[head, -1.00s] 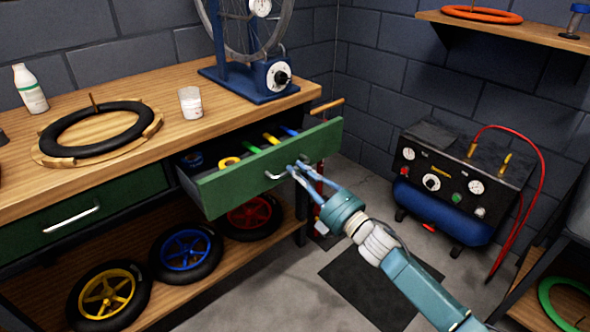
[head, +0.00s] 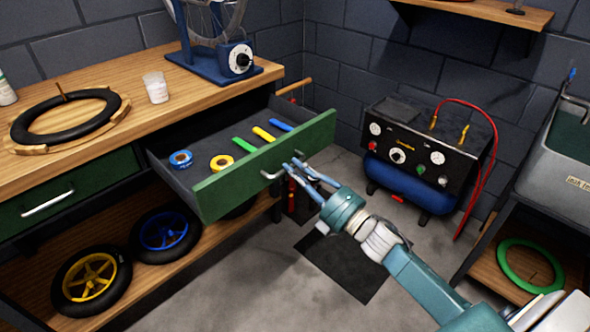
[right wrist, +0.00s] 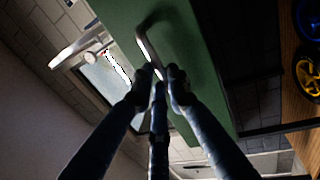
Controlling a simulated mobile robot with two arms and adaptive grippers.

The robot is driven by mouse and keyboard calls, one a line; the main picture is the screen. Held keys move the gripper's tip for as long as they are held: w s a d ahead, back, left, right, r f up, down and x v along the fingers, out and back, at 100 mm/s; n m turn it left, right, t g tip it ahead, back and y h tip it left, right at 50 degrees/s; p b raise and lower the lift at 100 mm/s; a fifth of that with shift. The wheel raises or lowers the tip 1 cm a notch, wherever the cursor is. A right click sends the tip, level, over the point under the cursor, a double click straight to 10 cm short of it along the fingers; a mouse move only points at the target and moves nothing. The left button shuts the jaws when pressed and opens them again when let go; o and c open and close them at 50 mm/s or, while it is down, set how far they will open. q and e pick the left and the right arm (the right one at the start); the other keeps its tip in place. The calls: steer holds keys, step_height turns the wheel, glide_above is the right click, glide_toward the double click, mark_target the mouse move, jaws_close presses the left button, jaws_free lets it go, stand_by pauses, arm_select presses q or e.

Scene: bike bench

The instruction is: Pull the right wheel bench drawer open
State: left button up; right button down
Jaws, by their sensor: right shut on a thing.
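The right wheel bench drawer (head: 246,172) has a green front and stands pulled well out from the bench. Inside it lie a blue tape roll (head: 180,158), a yellow tape roll (head: 221,162), and green, yellow and blue strips. My right gripper (head: 293,168) is at the drawer's front, shut on its metal handle (head: 270,174). In the right wrist view the fingers (right wrist: 160,73) close at one end of the handle (right wrist: 149,45), against the green front. My left gripper is not in view.
The left drawer (head: 70,190) is closed. Wheels with yellow (head: 90,278) and blue (head: 164,231) rims rest on the lower shelf. A compressor (head: 424,160) stands at the back wall, a sink (head: 570,140) at right. A dark mat (head: 345,265) lies on open floor.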

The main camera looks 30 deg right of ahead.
steer(key=c, duration=1.7)
jaws_free()
steer(key=shift+o, duration=0.2)
steer(key=v, duration=1.2)
